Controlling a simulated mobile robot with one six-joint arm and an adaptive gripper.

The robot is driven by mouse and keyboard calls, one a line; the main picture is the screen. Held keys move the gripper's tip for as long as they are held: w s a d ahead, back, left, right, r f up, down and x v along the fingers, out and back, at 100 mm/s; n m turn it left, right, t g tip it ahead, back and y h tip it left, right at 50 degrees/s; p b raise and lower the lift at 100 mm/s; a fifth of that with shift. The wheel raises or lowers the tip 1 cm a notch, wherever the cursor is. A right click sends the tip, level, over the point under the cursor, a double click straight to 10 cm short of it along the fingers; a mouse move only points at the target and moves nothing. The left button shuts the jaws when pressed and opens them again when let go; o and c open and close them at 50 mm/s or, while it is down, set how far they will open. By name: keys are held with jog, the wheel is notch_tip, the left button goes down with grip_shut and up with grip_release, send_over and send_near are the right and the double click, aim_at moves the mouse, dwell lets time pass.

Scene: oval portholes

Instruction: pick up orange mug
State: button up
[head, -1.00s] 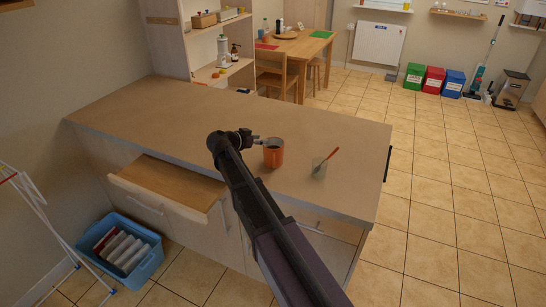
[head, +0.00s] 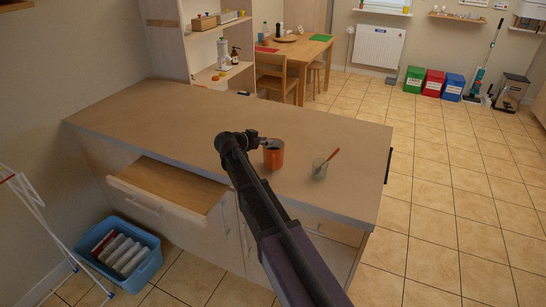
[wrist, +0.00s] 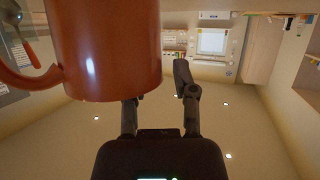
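The orange mug (head: 273,158) stands upright on the counter, with a dark inside. My gripper (head: 262,143) is at its left rim in the head view; I cannot tell there whether it touches. In the wrist view the mug (wrist: 105,45) is large at upper left, its handle to the left. My gripper's fingers (wrist: 158,90) are apart. One finger shows clear to the right of the mug, and the other's tip is hidden behind the mug. The mug does not look held.
The counter (head: 180,115) is mostly clear. An open drawer (head: 150,201) juts out at the counter's front left. A blue crate (head: 145,266) is on the floor below.

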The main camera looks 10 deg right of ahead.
grip_shut()
jog(key=shift+r, duration=0.2)
notch_tip(320, 180, up, 3)
jog(key=p, duration=0.3)
jog(key=shift+r+p, duration=0.15)
jog(key=shift+p, duration=0.15)
jog(key=s+r+p, duration=0.1)
jog(key=s, duration=1.5)
jog(key=shift+a+r, duration=0.2)
jog(key=shift+a, duration=0.1)
